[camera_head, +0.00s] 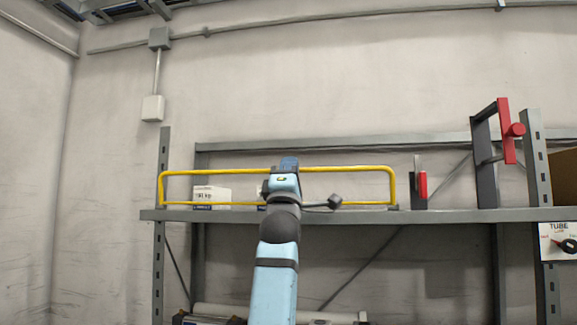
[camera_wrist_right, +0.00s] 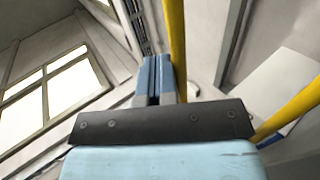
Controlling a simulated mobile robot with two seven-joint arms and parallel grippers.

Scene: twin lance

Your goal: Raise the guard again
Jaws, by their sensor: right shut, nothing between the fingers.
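The guard (camera_head: 230,172) is a yellow tube frame standing up along the front of the shelf in the head view. Its top bar runs level and its right end post (camera_head: 393,187) comes down to the shelf edge. My right gripper (camera_head: 288,162) is at the middle of the top bar, with its fingers shut and nothing between them. In the right wrist view the shut blue fingertips (camera_wrist_right: 155,75) are close beside a yellow bar (camera_wrist_right: 177,50). I cannot tell if they touch it. My left gripper is out of view.
The grey shelf (camera_head: 450,215) holds a white labelled box (camera_head: 211,196) behind the guard. A small red handle (camera_head: 423,186) stands right of the guard. A red lever (camera_head: 505,130) on a grey bracket and a TUBE dial panel (camera_head: 558,235) are farther right.

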